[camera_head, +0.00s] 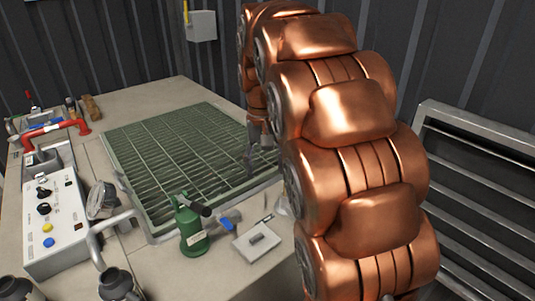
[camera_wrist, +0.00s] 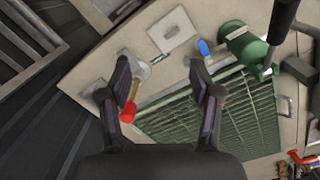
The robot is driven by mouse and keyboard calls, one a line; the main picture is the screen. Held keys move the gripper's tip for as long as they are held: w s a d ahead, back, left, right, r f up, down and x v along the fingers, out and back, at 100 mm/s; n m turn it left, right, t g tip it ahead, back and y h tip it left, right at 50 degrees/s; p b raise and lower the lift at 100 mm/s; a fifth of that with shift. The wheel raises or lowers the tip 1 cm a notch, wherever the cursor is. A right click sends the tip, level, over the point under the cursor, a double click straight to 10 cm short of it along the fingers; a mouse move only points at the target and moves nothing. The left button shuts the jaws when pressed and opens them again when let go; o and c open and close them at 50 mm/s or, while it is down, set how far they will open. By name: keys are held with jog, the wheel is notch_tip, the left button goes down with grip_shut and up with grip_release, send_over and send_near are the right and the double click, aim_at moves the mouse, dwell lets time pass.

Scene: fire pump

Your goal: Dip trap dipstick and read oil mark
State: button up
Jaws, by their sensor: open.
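In the wrist view my gripper (camera_wrist: 160,65) is open, its two dark fingers apart over the bench. A red-handled piece with a short brass-coloured stem (camera_wrist: 130,108) shows beside the inner side of the left finger; I cannot tell whether they touch. It may be the dipstick, but no oil mark is readable. A small grey rounded piece (camera_wrist: 138,72) lies by the same finger. In the head view my gripper (camera_head: 258,150) is above the right part of the green grating (camera_head: 180,150), partly hidden by my copper arm. The red handle is hidden there.
A green can (camera_head: 192,228) (camera_wrist: 245,45), a blue-ended tool (camera_head: 229,222) (camera_wrist: 204,47) and a pale plate (camera_head: 257,241) (camera_wrist: 172,31) are near the grating's front edge. A control box (camera_head: 52,222) and red pipe (camera_head: 55,129) stand left. A slatted metal frame (camera_head: 480,170) stands right.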

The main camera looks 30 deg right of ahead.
jog(key=s+a+f+n+b, duration=0.1)
jog(key=s+a+f+b, duration=0.1)
jog(key=s+a+f, duration=0.3)
jog(key=s+a, duration=0.1)
jog(key=s, duration=0.3)
jog(key=shift+s+n, duration=0.25)
jog(key=shift+n, duration=0.05)
jog(key=w+d+n, duration=0.3)
jog(key=w+d, duration=0.4)
jog(key=w+d+n+b, duration=0.1)
jog(key=w+d+n, duration=0.2)
jog(key=w+d, duration=0.5)
jog(key=w+d+n+b, duration=0.1)
jog(key=w+d+n, duration=0.3)
jog(key=w+d, duration=0.3)
jog(key=shift+w+d+r+t, duration=0.15)
jog(key=shift+w+r+t, duration=0.25)
jog(key=shift+w, duration=0.3)
jog(key=shift+d+f, duration=0.2)
notch_tip(320, 180, down, 2)
jog(key=shift+f+b, duration=0.1)
jog(key=shift+b, duration=0.45)
jog(key=shift+f+p, duration=0.6)
jog(key=shift+f, duration=2.05)
